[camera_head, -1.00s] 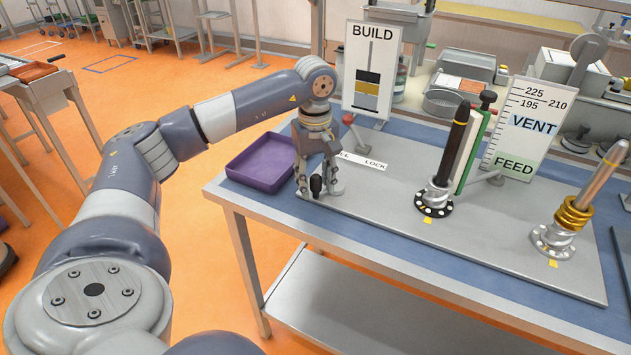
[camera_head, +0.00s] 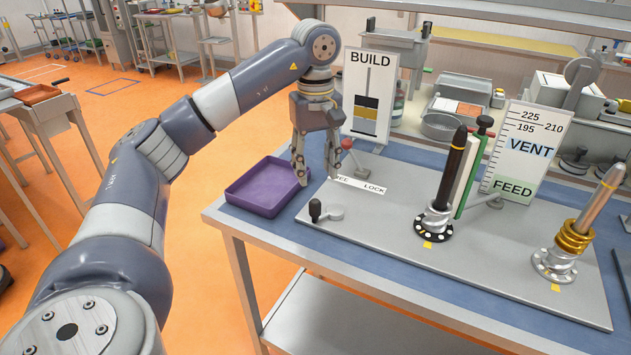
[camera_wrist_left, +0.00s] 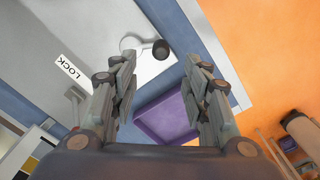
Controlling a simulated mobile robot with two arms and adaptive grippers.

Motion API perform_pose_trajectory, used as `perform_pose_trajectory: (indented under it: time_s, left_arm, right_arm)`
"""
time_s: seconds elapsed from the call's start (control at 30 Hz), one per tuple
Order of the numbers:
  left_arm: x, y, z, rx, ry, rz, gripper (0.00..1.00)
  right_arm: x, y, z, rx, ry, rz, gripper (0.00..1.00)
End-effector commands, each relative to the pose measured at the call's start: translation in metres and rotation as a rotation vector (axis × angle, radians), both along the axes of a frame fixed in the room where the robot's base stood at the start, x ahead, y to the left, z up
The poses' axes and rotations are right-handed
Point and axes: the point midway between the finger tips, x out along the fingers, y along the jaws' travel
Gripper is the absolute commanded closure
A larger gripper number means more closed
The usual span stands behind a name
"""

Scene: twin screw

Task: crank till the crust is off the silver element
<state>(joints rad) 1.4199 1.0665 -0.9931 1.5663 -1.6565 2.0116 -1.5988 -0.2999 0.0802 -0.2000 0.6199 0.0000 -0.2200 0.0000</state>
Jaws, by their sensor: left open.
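My left gripper (camera_head: 316,178) is open and empty, pointing down above the back left of the grey plate, behind and above the crank. The crank (camera_head: 333,213) has a short arm with an upright black knob (camera_head: 315,209); it also shows in the left wrist view (camera_wrist_left: 160,49), beyond the fingertips and apart from them. A dark, nearly black screw (camera_head: 452,168) stands in a silver collar on a black flange. A second, silver-brown screw (camera_head: 601,196) stands tilted in a gold collar (camera_head: 573,240). I cannot tell which surface is crust. My right gripper is out of view.
A purple tray (camera_head: 262,207) lies left of the plate. The BUILD board (camera_head: 370,70) and VENT/FEED board (camera_head: 525,125) stand behind. The plate's middle front is clear.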

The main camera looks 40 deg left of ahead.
Motion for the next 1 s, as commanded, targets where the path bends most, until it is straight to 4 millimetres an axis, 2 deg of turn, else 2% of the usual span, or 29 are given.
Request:
perform_pose_trajectory:
  time_s: [0.23,1.0]
  left_arm:
    - [0.0,0.0007,0.011,-0.001,-0.002,0.002,0.57]
    - [-0.0003,0.0004,0.0112,0.0,-0.001,0.002,0.57]
  right_arm:
    - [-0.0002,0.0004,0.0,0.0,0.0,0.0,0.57]
    - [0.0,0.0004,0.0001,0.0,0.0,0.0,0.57]
